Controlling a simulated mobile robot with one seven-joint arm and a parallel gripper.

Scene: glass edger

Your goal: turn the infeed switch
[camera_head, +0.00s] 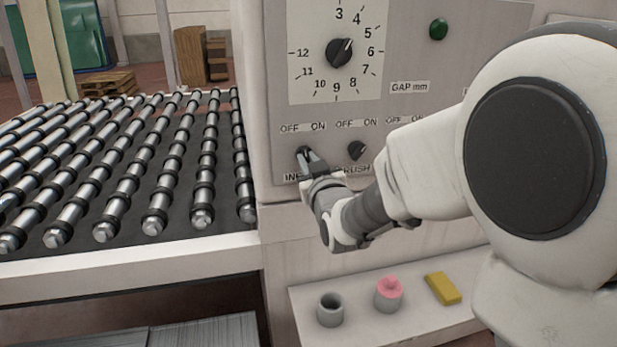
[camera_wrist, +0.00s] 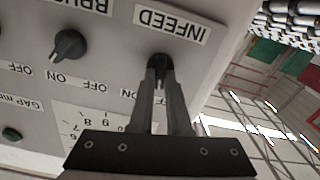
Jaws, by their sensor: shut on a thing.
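The infeed switch (camera_wrist: 158,62) is a black rotary knob on the grey control panel, beside its INFEED label (camera_wrist: 172,24) in the wrist view. My gripper (camera_wrist: 159,78) has its fingers closed on the knob. In the head view my gripper (camera_head: 308,160) reaches the panel at the leftmost switch, under the OFF and ON marks (camera_head: 303,127). The fingers hide most of the knob there, and its exact pointing direction is hard to tell.
The brush switch (camera_head: 357,150) is close on the right. A large gap dial (camera_head: 339,52) and a green button (camera_head: 438,29) are above. A roller conveyor (camera_head: 120,170) lies left. A shelf (camera_head: 350,322) below holds a grey cup (camera_head: 330,310), a pink-topped piece (camera_head: 388,292) and a yellow block (camera_head: 443,288).

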